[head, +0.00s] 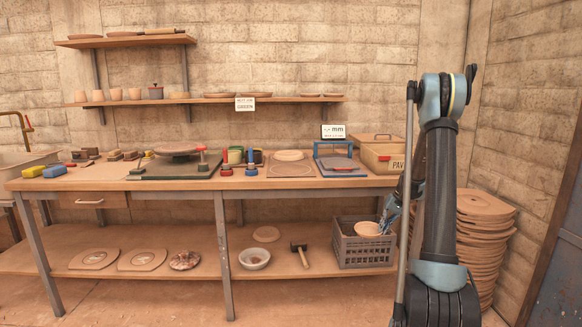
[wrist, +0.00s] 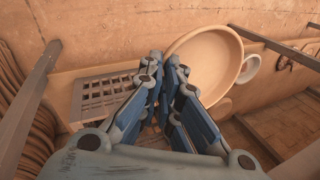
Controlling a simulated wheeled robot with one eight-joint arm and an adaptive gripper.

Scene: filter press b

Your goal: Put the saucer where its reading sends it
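My gripper (head: 383,221) is low at the right, in front of the bench's lower shelf. In the wrist view its blue fingers (wrist: 166,68) are close together at the rim of a pale, shallow saucer (wrist: 208,62). The saucer is tilted and looks held by its edge; the exact contact is partly hidden by the fingers. In the head view the saucer (head: 367,228) shows in front of the grey crate (head: 361,253). The blue-framed gauge (head: 338,152) stands empty on the bench, with a display (head: 333,131) reading "-.- mm". A card (head: 245,104) on the wall shelf reads "GREEN" under smaller, illegible text.
The bench (head: 130,184) carries a turntable (head: 178,152), red and blue stands, a pale disc (head: 289,155) on a board and a box (head: 385,158) lettered "PAV". A white bowl (head: 254,259) and a mallet (head: 300,255) lie below. Stacked slabs (head: 484,235) stand right of my arm.

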